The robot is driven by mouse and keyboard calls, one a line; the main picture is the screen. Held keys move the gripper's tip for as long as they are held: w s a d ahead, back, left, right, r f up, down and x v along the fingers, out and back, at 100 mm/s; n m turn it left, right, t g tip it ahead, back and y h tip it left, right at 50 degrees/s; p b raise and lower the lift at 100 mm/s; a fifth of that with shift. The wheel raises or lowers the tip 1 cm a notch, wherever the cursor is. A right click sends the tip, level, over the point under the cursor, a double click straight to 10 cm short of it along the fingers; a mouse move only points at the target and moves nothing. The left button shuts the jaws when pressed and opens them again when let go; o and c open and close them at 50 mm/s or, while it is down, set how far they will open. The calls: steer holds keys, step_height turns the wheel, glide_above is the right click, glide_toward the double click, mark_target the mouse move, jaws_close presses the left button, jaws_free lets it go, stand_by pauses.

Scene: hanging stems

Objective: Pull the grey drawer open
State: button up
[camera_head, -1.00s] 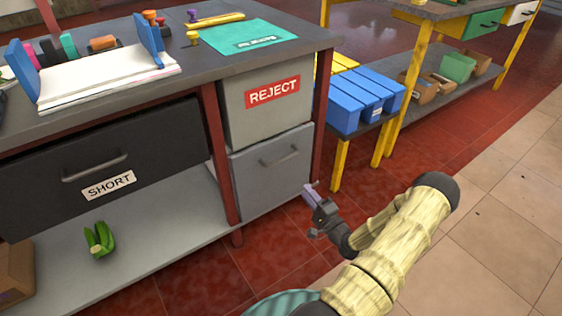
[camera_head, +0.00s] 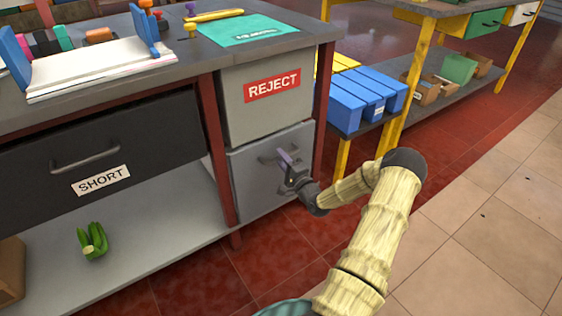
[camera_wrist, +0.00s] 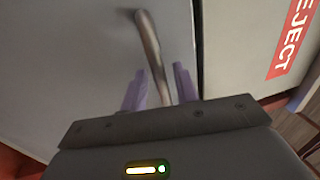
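The grey drawer (camera_head: 252,192) sits in the bench below the grey panel with the red REJECT label (camera_head: 272,86). Its face fills much of the wrist view (camera_wrist: 75,65) and looks shut. Its metal bar handle (camera_wrist: 148,38) runs down between my two purple fingertips. My gripper (camera_head: 287,162) is at the drawer front in the head view, covering part of the handle. In the wrist view my gripper (camera_wrist: 160,88) is open, one finger on each side of the bar, with visible gaps. I cannot tell whether either finger touches it.
A dark red bench leg (camera_head: 216,150) stands just left of the grey drawer. Blue bins (camera_head: 345,103) are to its right. The floor in front is clear.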

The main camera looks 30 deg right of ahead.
steer(key=shift+w+r, duration=0.1)
steer(key=shift+w, duration=0.2)
jaws_close()
steer(key=shift+s, duration=0.15)
